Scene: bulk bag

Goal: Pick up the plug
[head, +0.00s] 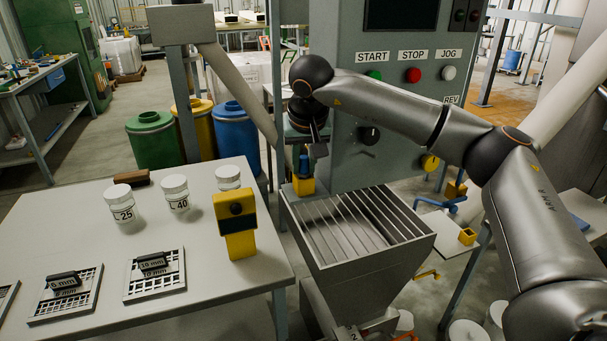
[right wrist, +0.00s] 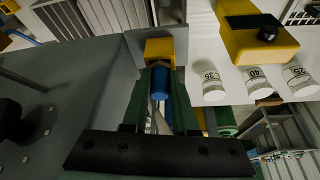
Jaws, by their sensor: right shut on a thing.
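The blue plug (head: 304,163) shows in the head view at the back left corner of the grated hopper, just above a yellow block (head: 303,186). My right gripper (head: 305,156) points down and is shut on the plug. In the right wrist view the plug (right wrist: 160,82) sits between the two fingers of my right gripper (right wrist: 161,90), with the yellow block (right wrist: 160,48) just beyond it. The plug's far end is hidden, so I cannot tell how deep it sits in the block. My left gripper is out of view.
The hopper (head: 422,246) stands below the gripper. The control cabinet (head: 350,150) rises close behind. At left, a table (head: 185,225) holds white jars (head: 175,193), sieve plates and a yellow device (head: 237,225). Another yellow block (head: 467,236) sits at right.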

